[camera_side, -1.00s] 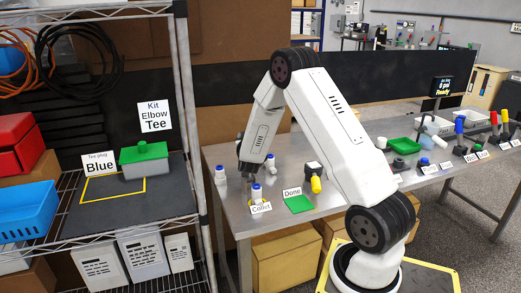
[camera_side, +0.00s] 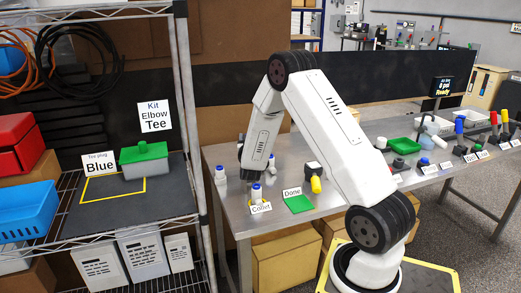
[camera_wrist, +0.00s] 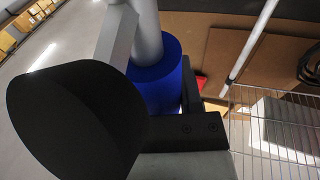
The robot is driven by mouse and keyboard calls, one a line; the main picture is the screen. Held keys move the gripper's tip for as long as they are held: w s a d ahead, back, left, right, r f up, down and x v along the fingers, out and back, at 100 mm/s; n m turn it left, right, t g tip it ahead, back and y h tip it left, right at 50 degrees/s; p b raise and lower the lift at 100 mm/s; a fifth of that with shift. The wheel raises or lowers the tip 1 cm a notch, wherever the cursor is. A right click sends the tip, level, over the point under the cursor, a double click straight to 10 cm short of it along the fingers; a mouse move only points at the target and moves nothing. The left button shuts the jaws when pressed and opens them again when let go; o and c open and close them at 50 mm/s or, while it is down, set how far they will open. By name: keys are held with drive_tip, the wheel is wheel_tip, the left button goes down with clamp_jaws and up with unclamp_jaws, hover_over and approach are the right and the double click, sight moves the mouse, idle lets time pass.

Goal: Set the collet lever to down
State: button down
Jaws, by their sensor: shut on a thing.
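The Collet label (camera_side: 261,208) stands at the front left of the steel table, below a small white and blue part (camera_side: 257,192) with some yellow at its base. My gripper (camera_side: 245,178) is low beside this part, mostly hidden by my wrist. The collet lever cannot be made out in the side view, so its position cannot be told. In the wrist view my dark gripper (camera_wrist: 175,120) is shut on a blue cylinder (camera_wrist: 157,80) with a grey shaft rising from it. Whether this cylinder belongs to the collet lever cannot be told.
A white and blue fitting (camera_side: 221,174) stands to the left, close to my wrist. A wire shelf (camera_side: 190,206) borders the table's left side.

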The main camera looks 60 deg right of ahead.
drive_tip(key=shift+s+a+m+t+h, duration=0.5)
drive_tip(key=shift+s+a+m+h, duration=0.1)
drive_tip(key=shift+s+a+h, duration=0.85)
drive_tip(key=shift+c, duration=1.3)
unclamp_jaws()
drive_tip(key=shift+a, duration=0.1)
drive_tip(key=v, duration=0.8)
